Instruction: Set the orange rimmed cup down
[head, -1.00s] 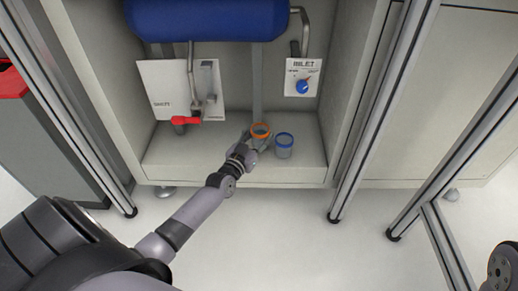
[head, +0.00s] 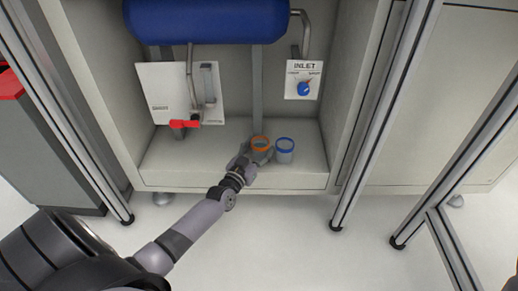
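The orange rimmed cup (head: 261,143) is upright at the cabinet's floor, just left of the blue rimmed cup (head: 284,149). The two rims are at about the same height in the picture. My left gripper (head: 254,154) comes from the front left and is around the orange rimmed cup, with its fingers shut on it. The gripper hides part of the cup's body and its base, so I cannot see clearly whether the base touches the floor. My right gripper is not in view.
The cabinet floor (head: 200,172) is clear on the left. Above are a blue tank (head: 207,20), a red-handled valve (head: 185,124) and an INLET panel (head: 304,79) with a blue knob. Metal frame posts stand on both sides. A grey bin with a red top (head: 9,84) is at far left.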

